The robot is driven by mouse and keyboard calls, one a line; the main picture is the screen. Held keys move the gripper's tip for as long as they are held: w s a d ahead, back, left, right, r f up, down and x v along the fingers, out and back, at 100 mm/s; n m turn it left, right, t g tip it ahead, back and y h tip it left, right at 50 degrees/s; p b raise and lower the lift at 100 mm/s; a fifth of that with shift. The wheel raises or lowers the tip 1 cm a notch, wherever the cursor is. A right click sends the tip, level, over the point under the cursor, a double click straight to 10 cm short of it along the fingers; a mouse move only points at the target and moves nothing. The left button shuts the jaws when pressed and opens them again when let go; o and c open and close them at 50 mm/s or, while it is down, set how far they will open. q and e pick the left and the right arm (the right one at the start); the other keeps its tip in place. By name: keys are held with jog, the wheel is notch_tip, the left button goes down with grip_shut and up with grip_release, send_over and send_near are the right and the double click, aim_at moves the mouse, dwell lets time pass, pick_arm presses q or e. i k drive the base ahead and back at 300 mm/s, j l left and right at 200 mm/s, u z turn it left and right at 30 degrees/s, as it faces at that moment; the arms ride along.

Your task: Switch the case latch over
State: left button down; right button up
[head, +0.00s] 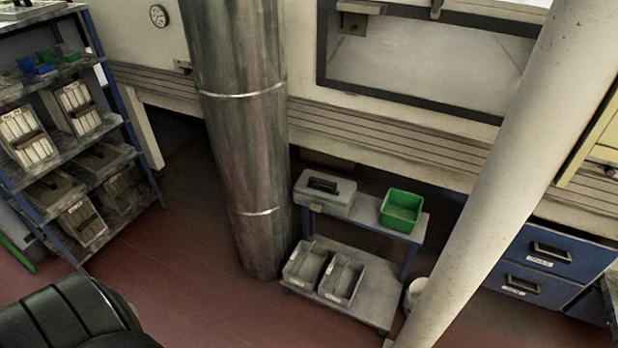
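A grey case (337,203) with a dark handle on its lid stands on the left end of the small trolley's top shelf (372,225). Its lid looks shut. A small light patch on its front (316,207) may be the latch, but it is too small to tell which way it is set. Neither of my grippers shows in the head view.
A green bin (402,210) stands beside the case; two grey bins (305,265) sit below. A metal column (245,130) and a pale pole (510,165) flank the trolley. Shelving (110,165) stands left, blue drawers (535,285) right. Red floor (200,290) is open in front.

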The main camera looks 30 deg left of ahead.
aim_at(313, 207)
jog(key=u, duration=0.95)
